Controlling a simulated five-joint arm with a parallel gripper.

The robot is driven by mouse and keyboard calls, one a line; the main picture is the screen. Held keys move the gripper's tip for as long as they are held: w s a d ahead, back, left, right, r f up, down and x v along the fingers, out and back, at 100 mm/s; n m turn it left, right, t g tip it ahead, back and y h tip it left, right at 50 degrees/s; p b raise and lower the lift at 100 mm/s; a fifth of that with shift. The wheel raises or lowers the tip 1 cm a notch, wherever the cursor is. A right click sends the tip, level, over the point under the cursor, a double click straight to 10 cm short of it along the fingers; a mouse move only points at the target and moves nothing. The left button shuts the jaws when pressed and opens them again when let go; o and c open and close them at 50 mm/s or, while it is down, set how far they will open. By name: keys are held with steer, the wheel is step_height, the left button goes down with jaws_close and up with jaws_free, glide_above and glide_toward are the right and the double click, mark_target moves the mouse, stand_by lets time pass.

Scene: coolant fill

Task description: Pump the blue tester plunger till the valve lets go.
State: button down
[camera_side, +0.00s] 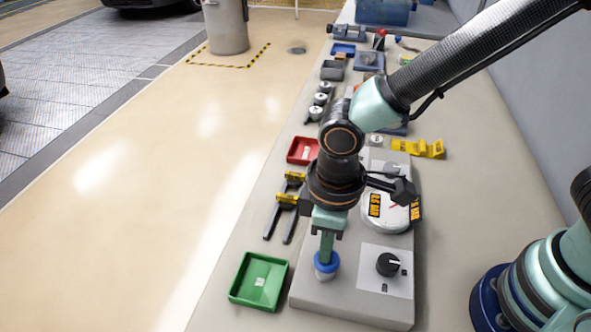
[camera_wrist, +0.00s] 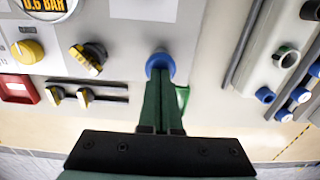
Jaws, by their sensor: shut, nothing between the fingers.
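The blue tester plunger (camera_side: 327,268) stands upright near the front left corner of a grey tester panel (camera_side: 325,299). Its blue cap (camera_wrist: 160,63) shows in the wrist view just past my fingertips. My gripper (camera_side: 326,254) points down right over the plunger with its green fingers shut and nothing between them. The fingertips (camera_wrist: 161,78) look to be on or just above the cap; I cannot tell whether they touch. A round gauge (camera_side: 385,212) sits behind on the panel, partly covered by my wrist. A label (camera_wrist: 42,10) reads "0.6 BAR", cut off by the frame edge.
A black knob (camera_side: 388,264) on a white plate is right of the plunger. A green tray (camera_side: 245,291) lies left of the panel, with yellow-and-black tools (camera_side: 282,205) behind it. A red tray (camera_side: 295,156) and several parts stand farther back. The bench's left edge is close.

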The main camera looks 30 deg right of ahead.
step_height(320, 180, up, 14)
stand_by(0.5)
stand_by(1.0)
step_height(320, 180, up, 2)
steer(key=shift+s+r, duration=0.1)
steer(key=shift+r, duration=0.15)
step_height(320, 180, down, 14)
steer(key=shift+f, duration=0.1)
stand_by(0.5)
